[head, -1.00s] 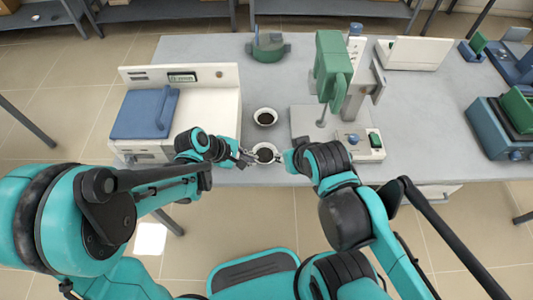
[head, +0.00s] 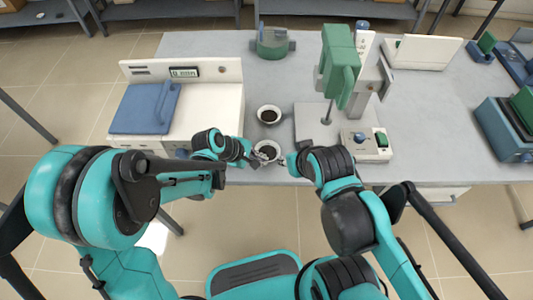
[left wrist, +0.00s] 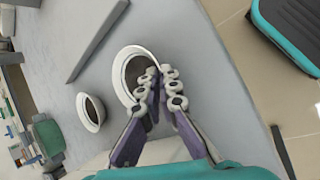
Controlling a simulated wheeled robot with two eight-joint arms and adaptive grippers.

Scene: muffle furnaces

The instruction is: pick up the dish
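Two white dishes with dark insides stand on the grey table. The near dish (head: 267,147) is by the table's front edge; in the left wrist view it is the larger dish (left wrist: 123,68). The far dish (head: 269,115) stands behind it and shows smaller in the left wrist view (left wrist: 91,112). My left gripper (head: 260,156) is at the near dish. In the left wrist view its fingers (left wrist: 159,82) are at the rim, one over the inside and one outside, with a small gap between them. Contact is unclear. My right gripper (head: 290,164) is right of the near dish, its fingers mostly hidden.
A white furnace with a blue door (head: 146,107) stands left of the dishes. A green-headed stand (head: 339,65) with a white base stands on the right. A green round item (head: 273,43) is at the back. Table between the far dish and the back is clear.

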